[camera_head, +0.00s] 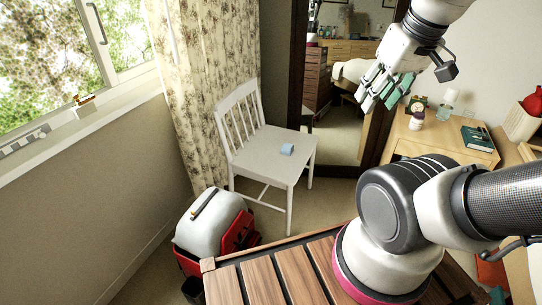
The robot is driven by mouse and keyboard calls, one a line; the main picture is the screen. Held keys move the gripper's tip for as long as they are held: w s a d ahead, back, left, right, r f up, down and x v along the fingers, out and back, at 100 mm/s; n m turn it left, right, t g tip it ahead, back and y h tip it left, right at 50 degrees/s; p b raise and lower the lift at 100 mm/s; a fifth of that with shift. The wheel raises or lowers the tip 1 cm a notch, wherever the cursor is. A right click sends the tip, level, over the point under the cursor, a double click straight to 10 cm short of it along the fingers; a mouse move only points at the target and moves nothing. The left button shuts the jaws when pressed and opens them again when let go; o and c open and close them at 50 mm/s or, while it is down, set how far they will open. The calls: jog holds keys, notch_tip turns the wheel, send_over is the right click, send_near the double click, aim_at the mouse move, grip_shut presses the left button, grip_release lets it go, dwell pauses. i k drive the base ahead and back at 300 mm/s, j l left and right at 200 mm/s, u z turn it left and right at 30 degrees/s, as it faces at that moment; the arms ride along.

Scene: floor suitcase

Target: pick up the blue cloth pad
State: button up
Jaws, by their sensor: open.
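The blue cloth pad (287,149) is a small light-blue block lying on the seat of the white chair (262,148), near its right side. My gripper (380,101) is open and raised in front of the mirror, up and to the right of the pad and well apart from it. Nothing shows between its fingers.
A white and red case (208,222) stands on the floor left of my slatted wooden deck. A wooden desk (440,146) with a book, lamp and small items stands at the right. A tall mirror (340,130) is behind the chair. Some carpet (270,219) is clear around the chair.

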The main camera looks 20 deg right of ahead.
aim_at(287, 149)
jog(key=i+z, duration=0.1)
jog(key=z, duration=0.3)
jog(key=u, duration=1.8)
jog(key=z, duration=1.8)
jog(key=i+l, duration=0.3)
jog(key=i, duration=0.2)
jog(key=i+l, duration=0.3)
jog(key=i, duration=0.25)
jog(key=i+l+u, duration=0.1)
jog(key=i+l, duration=0.2)
jog(key=i, duration=0.2)
